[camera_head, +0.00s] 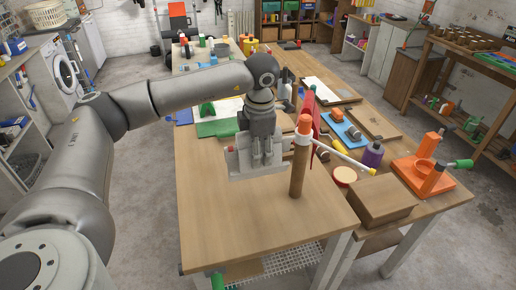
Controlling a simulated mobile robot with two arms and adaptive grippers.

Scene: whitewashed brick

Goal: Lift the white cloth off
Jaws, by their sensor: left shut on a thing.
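A wooden post (299,170) with an orange cap (305,123) stands upright on the near wooden table (230,225). A pale rod with a yellow tip (345,155) slants from it to the right and is bare. The white cloth (240,166), greyish here, hangs left of the post. A small red tip (231,149) shows at its left edge. My left gripper (263,160) points down in front of the cloth and is shut on it, covering its middle. I cannot tell whether the cloth still touches a rod. My right gripper is out of view.
A red piece (312,112) is behind the post. A purple bottle (372,154), a brown box (382,201) and an orange stand (422,177) are to the right. A green mat (218,127) lies behind my gripper. The table's front left is clear.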

